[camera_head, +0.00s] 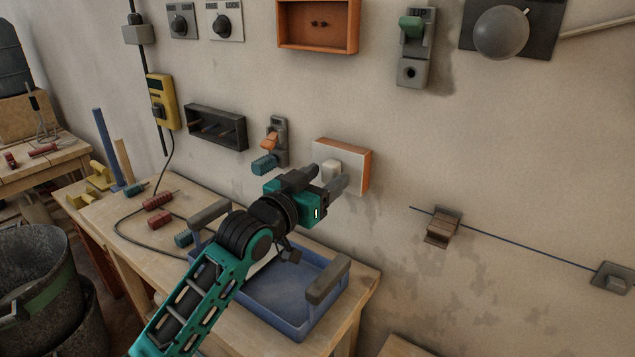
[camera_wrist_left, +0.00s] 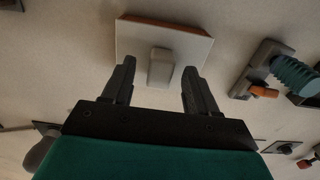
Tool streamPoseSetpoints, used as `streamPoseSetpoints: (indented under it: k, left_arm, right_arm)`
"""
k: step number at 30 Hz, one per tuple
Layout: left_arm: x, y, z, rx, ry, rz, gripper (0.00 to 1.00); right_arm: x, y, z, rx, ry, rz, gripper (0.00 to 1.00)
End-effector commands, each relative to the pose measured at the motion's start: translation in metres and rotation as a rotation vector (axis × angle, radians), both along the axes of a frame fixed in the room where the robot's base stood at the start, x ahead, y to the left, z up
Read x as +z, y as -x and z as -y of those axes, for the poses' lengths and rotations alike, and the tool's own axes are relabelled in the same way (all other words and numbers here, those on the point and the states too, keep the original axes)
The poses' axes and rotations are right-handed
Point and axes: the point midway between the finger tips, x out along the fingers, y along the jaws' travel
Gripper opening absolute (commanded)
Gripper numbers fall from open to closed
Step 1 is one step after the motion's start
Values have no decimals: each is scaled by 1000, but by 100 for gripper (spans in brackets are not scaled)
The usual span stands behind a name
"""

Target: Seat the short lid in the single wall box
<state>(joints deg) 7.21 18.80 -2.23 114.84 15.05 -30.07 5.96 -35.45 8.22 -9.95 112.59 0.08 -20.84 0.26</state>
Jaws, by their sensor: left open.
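The short lid is a pale plate with a blocky light knob; it shows in the head view (camera_head: 324,153) and in the wrist view (camera_wrist_left: 137,43). It covers the front of the single wall box (camera_head: 365,173), whose orange side shows along the lid's edge, also in the wrist view (camera_wrist_left: 165,22). I cannot tell whether the lid sits fully flush. My left gripper (camera_head: 324,178) is open in front of the lid. In the wrist view its two fingers (camera_wrist_left: 158,80) are spread on either side of the knob, with gaps visible. My right gripper is out of view.
A wider open orange box (camera_head: 318,46) hangs higher up. An orange-handled valve (camera_head: 278,140) and a dark open box (camera_head: 216,127) are on the wall to the left. A blue tray (camera_head: 290,318) stands on the wooden bench below my arm.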

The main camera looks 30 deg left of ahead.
Motion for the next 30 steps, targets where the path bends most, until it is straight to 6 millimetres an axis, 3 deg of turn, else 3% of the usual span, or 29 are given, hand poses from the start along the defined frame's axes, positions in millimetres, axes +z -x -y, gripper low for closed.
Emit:
streamPoseSetpoints:
  k: [4,8,21,30]
  left_arm:
    - [0,0,0,0,0,0,58]
    - [-1,21,-3,0,-2,-3,58]
    - [-1,101,-14,0,-2,-2,58]
    - [0,126,-17,0,1,0,58]
  right_arm:
    - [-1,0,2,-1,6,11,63]
    - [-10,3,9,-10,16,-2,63]
    - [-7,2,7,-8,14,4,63]
    - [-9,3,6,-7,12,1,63]
